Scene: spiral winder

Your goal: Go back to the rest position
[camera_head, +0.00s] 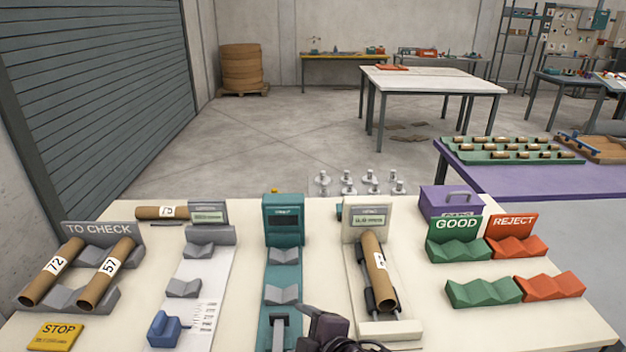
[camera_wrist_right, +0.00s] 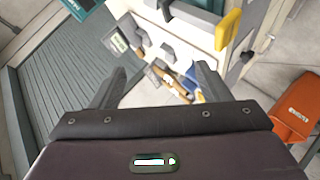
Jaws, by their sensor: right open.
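My right gripper (camera_wrist_right: 158,85) is open in the right wrist view, with nothing between its fingers. In the head view a dark part of an arm, which looks like my right one, shows at the bottom edge in front of the teal device (camera_head: 282,232). My left gripper is not in view. A cardboard tube (camera_head: 378,272) lies on the cream device (camera_head: 366,222) at centre right. Tubes marked 72 (camera_head: 53,270) and 57 (camera_head: 107,272) lie on the grey TO CHECK rack (camera_head: 104,231). Another labelled tube (camera_head: 160,212) lies at the back left.
The green GOOD rack (camera_head: 484,291) and red REJECT rack (camera_head: 550,287) on the right are empty. A yellow STOP sign (camera_head: 55,336) and a blue block (camera_head: 164,329) sit at the front left. A purple table (camera_head: 520,183) with a tray of tubes stands behind right.

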